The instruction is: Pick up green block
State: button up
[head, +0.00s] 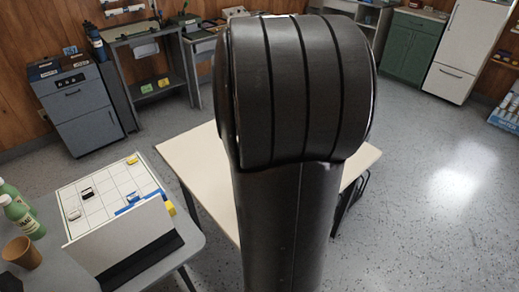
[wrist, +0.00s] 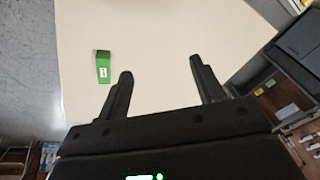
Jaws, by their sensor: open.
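In the wrist view, the green block (wrist: 103,70) lies on the cream table top (wrist: 170,40), near the table's left edge. It has a white label with dark marks. My gripper (wrist: 160,78) is open, with its two black fingers apart and nothing between them. The block is to the left of the left finger, apart from it. In the head view, my arm hides much of the cream table (head: 195,155), and neither the green block nor my gripper can be seen there.
At the left of the head view, a grey table (head: 200,245) holds a white gridded board (head: 100,205), green bottles (head: 22,218) and a brown cup (head: 22,252). A grey cabinet (head: 85,110) and a shelf unit (head: 150,75) stand behind. The floor (head: 440,180) at the right is clear.

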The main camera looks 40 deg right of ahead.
jog(key=s+d+f+m+g, duration=0.1)
jog(key=d+f+m, duration=0.1)
jog(key=d+f, duration=0.2)
jog(key=s+d+f+m, duration=0.1)
jog(key=d+f+m, duration=0.1)
jog(key=d+f, duration=0.3)
jog(key=s+d+f+m+g, duration=0.1)
jog(key=d+f, duration=0.4)
jog(key=d, duration=0.5)
jog(key=shift+s+d+f+m+g+h, duration=0.2)
jog(key=shift+s+d+m+g+h, duration=0.15)
jog(key=shift+s, duration=0.25)
jog(key=f, duration=0.2)
jog(key=d+f, duration=0.1)
jog(key=f, duration=0.1)
jog(key=shift+f, duration=0.25)
jog(key=shift+d+f, duration=0.2)
jog(key=shift+f, duration=0.85)
jog(key=shift+d+f, duration=0.25)
jog(key=shift+f, duration=0.85)
jog(key=shift+d+f, duration=0.2)
jog(key=shift+f, duration=0.85)
jog(key=shift+c, duration=0.3)
jog(key=c, duration=1.1)
